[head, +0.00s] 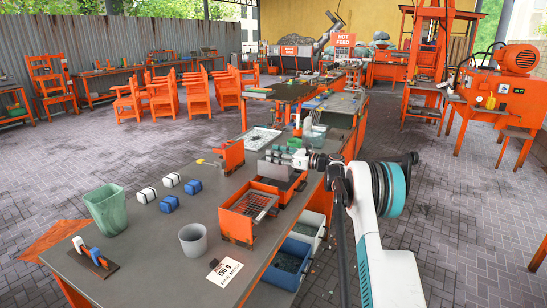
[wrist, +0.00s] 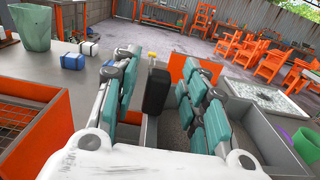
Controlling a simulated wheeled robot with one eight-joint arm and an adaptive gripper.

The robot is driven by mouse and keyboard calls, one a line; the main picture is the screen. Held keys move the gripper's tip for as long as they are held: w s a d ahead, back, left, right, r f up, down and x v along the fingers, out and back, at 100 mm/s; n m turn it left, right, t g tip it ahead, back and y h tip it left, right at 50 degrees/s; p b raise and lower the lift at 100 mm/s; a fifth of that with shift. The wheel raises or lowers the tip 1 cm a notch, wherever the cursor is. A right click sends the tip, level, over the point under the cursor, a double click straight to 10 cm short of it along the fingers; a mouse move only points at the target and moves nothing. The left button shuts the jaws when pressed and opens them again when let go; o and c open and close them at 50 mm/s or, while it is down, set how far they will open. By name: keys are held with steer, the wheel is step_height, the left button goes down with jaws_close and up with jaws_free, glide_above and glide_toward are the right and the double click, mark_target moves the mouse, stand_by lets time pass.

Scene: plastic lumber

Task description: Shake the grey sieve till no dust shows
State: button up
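The grey sieve (head: 273,168) appears as a grey box at the right edge of the workbench, partly hidden by my gripper. In the wrist view its grey wall (wrist: 252,128) shows at the right, with speckled grey material inside. A black upright grip (wrist: 157,92) stands between the teal finger pads, with gaps visible on both sides. My gripper (wrist: 160,95) is open around it; it also shows in the head view (head: 301,158). Whether dust lies on the mesh cannot be told, as the fingers hide much of the inside.
An orange tray with a mesh (head: 238,218) stands nearer on the bench (head: 150,262). A grey cup (head: 193,242), a green bin (head: 106,210) and several white and blue blocks (head: 169,204) stand left. An orange upright panel (wrist: 199,68) rises just beyond the grip. A speckled tray (head: 261,138) lies behind.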

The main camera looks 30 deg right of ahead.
steer(key=shift+w+a, duration=0.4)
steer(key=shift+w, duration=0.05)
jaws_close()
steer(key=s+a, duration=0.2)
steer(key=a, duration=0.1)
steer(key=shift+s+a, duration=0.3)
steer(key=shift+s, duration=0.1)
jaws_free()
steer(key=shift+s+d, duration=0.1)
steer(key=v, duration=1.1)
steer(key=shift+s+d, duration=0.25)
steer(key=shift+s, duration=0.05)
